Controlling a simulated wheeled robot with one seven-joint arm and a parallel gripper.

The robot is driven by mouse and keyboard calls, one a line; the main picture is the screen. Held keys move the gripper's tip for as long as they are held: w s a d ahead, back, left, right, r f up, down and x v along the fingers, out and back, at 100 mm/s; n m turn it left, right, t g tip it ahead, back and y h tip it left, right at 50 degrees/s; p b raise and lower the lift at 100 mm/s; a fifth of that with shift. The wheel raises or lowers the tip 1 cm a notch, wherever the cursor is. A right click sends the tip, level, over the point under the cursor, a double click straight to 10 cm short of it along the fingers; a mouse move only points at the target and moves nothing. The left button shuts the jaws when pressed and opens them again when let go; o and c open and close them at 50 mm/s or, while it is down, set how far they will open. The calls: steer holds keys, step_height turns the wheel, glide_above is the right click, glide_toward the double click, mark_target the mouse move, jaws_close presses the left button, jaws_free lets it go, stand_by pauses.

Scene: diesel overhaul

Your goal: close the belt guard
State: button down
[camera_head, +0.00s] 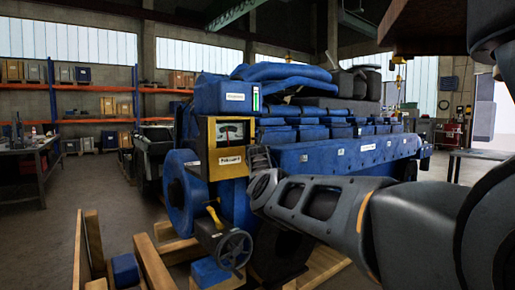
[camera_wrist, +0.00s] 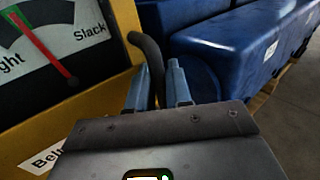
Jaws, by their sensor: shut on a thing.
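A yellow housing (camera_head: 213,168) with a dial gauge (camera_head: 230,132) is on the near end of the blue engine (camera_head: 340,155). In the wrist view the yellow face (camera_wrist: 105,92) fills the left side, with a gauge (camera_wrist: 55,45) reading "Slack" and a partly hidden label (camera_wrist: 45,158) starting "Bel". A dark curved handle (camera_wrist: 151,55) stands at the yellow edge. My gripper (camera_wrist: 158,86) is shut on this handle. In the head view my gripper (camera_head: 258,160) is at the housing's right edge and hides the handle. I cannot tell how far the guard is swung.
A grey handwheel (camera_head: 234,249) and yellow lever (camera_head: 214,217) are below the housing. Wooden timbers (camera_head: 150,262) lie in front. A workbench (camera_head: 35,165) and orange shelves (camera_head: 95,118) stand left and behind. Open floor lies left of the engine.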

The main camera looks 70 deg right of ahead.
steer(key=shift+w+d+r, duration=0.15)
steer(key=shift+d, duration=0.1)
steer(key=shift+w+r+t, duration=0.1)
steer(key=shift+r+t, duration=0.05)
steer(key=shift+t, duration=0.15)
